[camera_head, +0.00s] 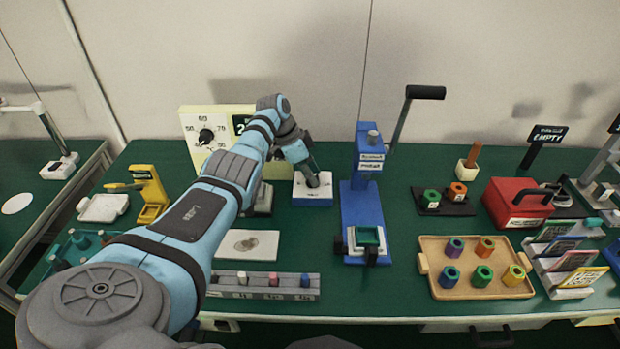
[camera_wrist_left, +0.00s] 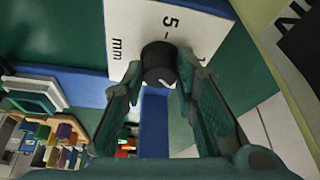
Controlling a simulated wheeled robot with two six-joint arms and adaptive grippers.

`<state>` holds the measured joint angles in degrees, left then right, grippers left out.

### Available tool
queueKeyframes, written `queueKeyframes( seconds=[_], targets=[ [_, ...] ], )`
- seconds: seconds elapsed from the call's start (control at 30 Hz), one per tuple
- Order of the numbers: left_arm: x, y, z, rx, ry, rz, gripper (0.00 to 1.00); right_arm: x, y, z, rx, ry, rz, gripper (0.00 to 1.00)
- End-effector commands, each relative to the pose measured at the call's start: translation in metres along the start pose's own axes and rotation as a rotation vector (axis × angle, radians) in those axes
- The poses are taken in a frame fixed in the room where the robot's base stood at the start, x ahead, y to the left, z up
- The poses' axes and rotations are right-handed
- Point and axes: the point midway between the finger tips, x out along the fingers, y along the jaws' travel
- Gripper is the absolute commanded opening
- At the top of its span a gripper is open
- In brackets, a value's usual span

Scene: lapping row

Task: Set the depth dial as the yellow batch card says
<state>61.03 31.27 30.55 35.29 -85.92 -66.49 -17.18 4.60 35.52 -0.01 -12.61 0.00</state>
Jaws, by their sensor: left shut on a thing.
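The depth dial is a black round knob (camera_wrist_left: 159,62) on a white plate (camera_wrist_left: 125,30) marked "5" and "mm" in the left wrist view. My left gripper (camera_wrist_left: 160,78) has its fingers closed on either side of this knob. In the head view my left gripper (camera_head: 312,178) reaches down onto the small white-and-blue dial box (camera_head: 312,198), and the knob is mostly hidden by it. The exact setting cannot be read. A yellow-edged batch card (camera_head: 582,278) stands at the front of the card rack at the right; its writing is too small to read.
A blue press (camera_head: 362,205) with a black-handled lever stands just right of the dial box. A cream panel (camera_head: 190,122) with another dial (camera_head: 206,136) is behind my left arm. A tan tray (camera_head: 432,290) of coloured nuts and a red box (camera_head: 512,205) are further right.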

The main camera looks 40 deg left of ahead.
Motion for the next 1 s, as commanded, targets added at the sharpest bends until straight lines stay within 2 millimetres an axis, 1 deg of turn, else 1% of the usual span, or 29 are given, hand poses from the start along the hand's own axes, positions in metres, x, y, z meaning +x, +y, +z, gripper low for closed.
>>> queueKeyframes(
  seconds=[0.33,0.37,0.4,0.47,0.5,0.73,0.83,0.87,0.93,1.0],
  targets=[
    [0.0,0.0,0.0,0.002,-0.002,0.003,0.0,0.0,0.0,0.0,0.0,0.0,0.0,0.4],
    [0.0,0.0,0.0,0.002,-0.002,0.003,0.28,0.0,0.0,0.0,0.0,0.0,0.0,0.4],
    [0.0,0.0,0.0,0.002,-0.002,0.003,0.35,0.0,0.0,0.0,0.0,0.0,0.0,0.4],
    [0.0,0.0,0.0,0.002,-0.002,0.002,0.44,0.0,0.0,0.0,0.0,0.0,0.0,0.4],
    [0.0,0.0,0.0,0.001,-0.002,0.002,0.47,0.0,0.0,0.0,0.0,0.0,0.0,0.4],
    [0.0,0.0,0.0,0.001,-0.002,0.002,0.47,0.0,0.0,0.0,0.0,-0.001,0.0,0.4],
    [-0.005,0.0,0.001,0.0,-0.001,0.001,0.47,0.0,0.0,0.0,0.0,-0.001,0.0,0.4],
    [-0.008,-0.001,0.0,0.001,-0.001,-0.001,0.47,0.0,0.0,0.0,0.0,0.0,0.0,0.4],
    [-0.021,-0.002,0.001,0.002,-0.001,-0.003,0.47,0.0,0.0,0.0,0.0,0.0,0.0,0.4],
    [-0.04,-0.001,0.001,0.003,-0.002,-0.003,0.47,0.0,0.0,0.0,0.0,0.0,0.0,0.4]
  ],
)
